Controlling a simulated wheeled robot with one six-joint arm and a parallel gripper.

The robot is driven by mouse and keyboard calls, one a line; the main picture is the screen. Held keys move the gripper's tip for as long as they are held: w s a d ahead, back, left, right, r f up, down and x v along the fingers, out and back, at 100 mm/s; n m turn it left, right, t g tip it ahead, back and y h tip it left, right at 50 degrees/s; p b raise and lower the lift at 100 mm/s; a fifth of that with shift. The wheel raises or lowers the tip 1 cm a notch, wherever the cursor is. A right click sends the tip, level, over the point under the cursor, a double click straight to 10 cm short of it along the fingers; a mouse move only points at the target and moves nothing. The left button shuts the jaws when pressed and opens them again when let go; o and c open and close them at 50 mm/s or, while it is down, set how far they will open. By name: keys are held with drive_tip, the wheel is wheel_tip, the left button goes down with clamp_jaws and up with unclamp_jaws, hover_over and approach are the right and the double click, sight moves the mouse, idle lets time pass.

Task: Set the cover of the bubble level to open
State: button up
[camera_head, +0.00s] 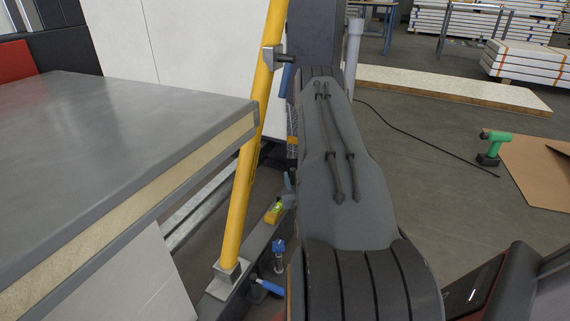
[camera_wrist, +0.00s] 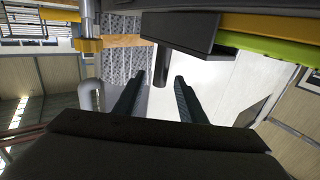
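A small yellow-green object that looks like the bubble level (camera_head: 273,212) sits low on the grey frame rail, right of the yellow post, in the head view. It is small there, and I cannot make out the state of its cover. My gripper (camera_wrist: 160,82) shows in the wrist view with its two dark fingers apart and nothing clearly held. A dark round pin (camera_wrist: 162,66) shows between the fingertips; I cannot tell whether it is between or beyond them. In the head view my arm hides the gripper. I cannot identify the level for sure in the wrist view.
The yellow post (camera_head: 245,170) carries a grey bracket (camera_head: 271,58) with a pin near my arm. A large grey-topped panel (camera_head: 100,125) fills the left. Blue-handled parts (camera_head: 279,247) stand by the post's foot. A green drill (camera_head: 490,148) lies right; floor around is mostly clear.

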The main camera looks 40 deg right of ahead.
drive_tip(key=b+x, duration=0.3)
drive_tip(key=x, duration=0.4)
drive_tip(key=shift+w+d, duration=0.2)
drive_tip(key=shift+w, duration=0.1)
clamp_jaws()
